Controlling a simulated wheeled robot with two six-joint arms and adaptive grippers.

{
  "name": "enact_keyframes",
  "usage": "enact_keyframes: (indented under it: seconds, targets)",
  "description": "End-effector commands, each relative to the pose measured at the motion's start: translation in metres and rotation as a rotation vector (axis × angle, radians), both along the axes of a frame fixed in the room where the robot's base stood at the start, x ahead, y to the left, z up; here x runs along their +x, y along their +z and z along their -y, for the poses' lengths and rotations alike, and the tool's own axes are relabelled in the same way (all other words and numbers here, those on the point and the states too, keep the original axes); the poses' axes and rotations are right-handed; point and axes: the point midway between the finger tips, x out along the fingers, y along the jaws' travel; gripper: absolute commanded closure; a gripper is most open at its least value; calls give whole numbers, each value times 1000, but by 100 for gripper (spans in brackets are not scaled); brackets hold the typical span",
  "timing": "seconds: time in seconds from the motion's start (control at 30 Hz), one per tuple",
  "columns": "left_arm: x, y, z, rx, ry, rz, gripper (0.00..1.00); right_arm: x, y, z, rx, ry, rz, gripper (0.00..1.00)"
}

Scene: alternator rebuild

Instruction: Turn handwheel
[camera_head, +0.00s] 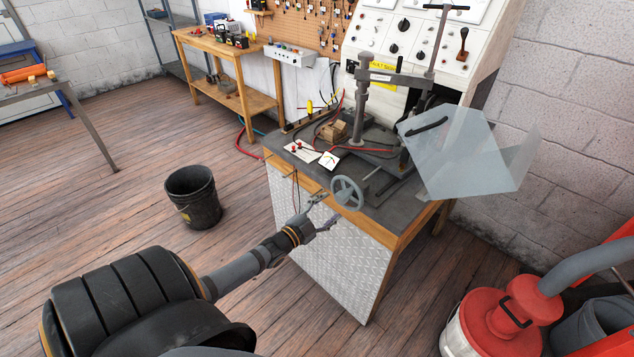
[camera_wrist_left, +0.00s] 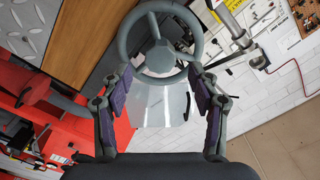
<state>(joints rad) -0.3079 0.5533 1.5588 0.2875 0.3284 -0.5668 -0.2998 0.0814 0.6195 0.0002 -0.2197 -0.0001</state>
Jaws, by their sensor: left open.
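The grey spoked handwheel (camera_head: 347,194) is on the front edge of the test bench, near its right part. In the left wrist view the handwheel (camera_wrist_left: 160,57) is at the top centre, with its hub and rim showing. My left gripper (camera_head: 324,211) is open and empty just in front of the handwheel. In the left wrist view the gripper's (camera_wrist_left: 161,88) two padded fingers stand apart, with the lower rim near the gap between their tips. I cannot tell if they touch it. My right gripper is not in view.
The test bench (camera_head: 335,260) has a patterned metal front. A clear guard (camera_head: 470,150) with a black handle sticks out at its right. A black bucket (camera_head: 193,197) stands on the floor to the left. A red vacuum (camera_head: 508,315) stands at the lower right.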

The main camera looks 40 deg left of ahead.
Motion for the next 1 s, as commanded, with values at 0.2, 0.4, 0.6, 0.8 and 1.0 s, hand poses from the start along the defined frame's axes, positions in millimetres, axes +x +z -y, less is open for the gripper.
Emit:
enact_keyframes:
  seconds: [0.2,0.4,0.6,0.8,1.0]
  targets:
    - [-45,-1,-3,2,-4,-3,39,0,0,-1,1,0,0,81]
    - [-62,0,-4,1,-1,0,39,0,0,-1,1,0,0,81]
    - [-63,0,-5,-1,1,1,39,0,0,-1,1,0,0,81]
    - [-63,0,-5,0,1,1,39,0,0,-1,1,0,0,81]
    - [-63,-5,-7,-3,6,-11,39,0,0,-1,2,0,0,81]
